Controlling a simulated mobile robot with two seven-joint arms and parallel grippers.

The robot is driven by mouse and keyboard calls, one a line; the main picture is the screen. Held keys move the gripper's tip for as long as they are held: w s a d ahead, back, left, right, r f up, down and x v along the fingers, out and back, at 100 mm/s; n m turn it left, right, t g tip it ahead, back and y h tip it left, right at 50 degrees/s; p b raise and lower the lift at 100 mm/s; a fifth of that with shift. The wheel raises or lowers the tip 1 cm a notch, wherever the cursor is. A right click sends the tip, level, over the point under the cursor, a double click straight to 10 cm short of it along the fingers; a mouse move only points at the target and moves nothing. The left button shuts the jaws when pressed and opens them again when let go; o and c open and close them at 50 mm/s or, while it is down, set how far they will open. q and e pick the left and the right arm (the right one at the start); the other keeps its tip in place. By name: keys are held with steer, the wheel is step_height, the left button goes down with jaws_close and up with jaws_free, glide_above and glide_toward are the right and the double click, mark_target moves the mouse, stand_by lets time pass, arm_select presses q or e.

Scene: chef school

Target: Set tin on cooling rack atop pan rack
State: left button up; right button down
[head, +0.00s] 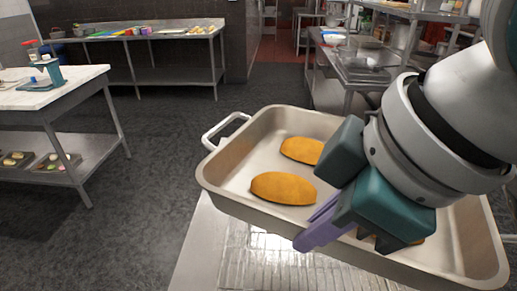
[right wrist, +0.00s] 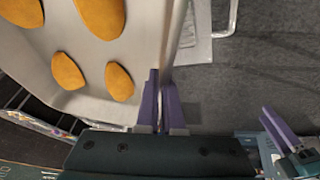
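The tin (head: 225,165) is a large metal roasting pan with side handles and several orange-brown oval pieces inside. It fills the lower right of the head view, and its inside shows in the right wrist view (right wrist: 85,100). My right gripper (head: 318,228) is shut on the tin's near wall, with its purple fingers (right wrist: 160,103) either side of the rim. The wire cooling rack (head: 262,265) lies on a pale metal top, the pan rack (head: 195,260), under the tin's near side. I cannot tell whether the tin touches it. A purple finger (right wrist: 278,130), apparently my left gripper's, shows at the right wrist view's lower right.
A pale-topped worktable (head: 50,95) with trays on its lower shelf stands at the left. A long metal table (head: 160,33) is at the back, and steel counters (head: 365,70) stand behind the tin. Dark floor (head: 150,130) between them is clear.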

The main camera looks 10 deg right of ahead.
step_height(320, 180, down, 16)
steer(key=shift+d+f+b, duration=0.1)
steer(key=shift+f+b, duration=0.1)
steer(key=shift+b, duration=0.9)
steer(key=shift+f+b, duration=0.4)
steer(key=shift+f, duration=1.55)
steer(key=c, duration=1.5)
jaws_free()
steer(key=shift+s+f, duration=0.1)
steer(key=o, duration=0.4)
steer(key=shift+o, duration=0.2)
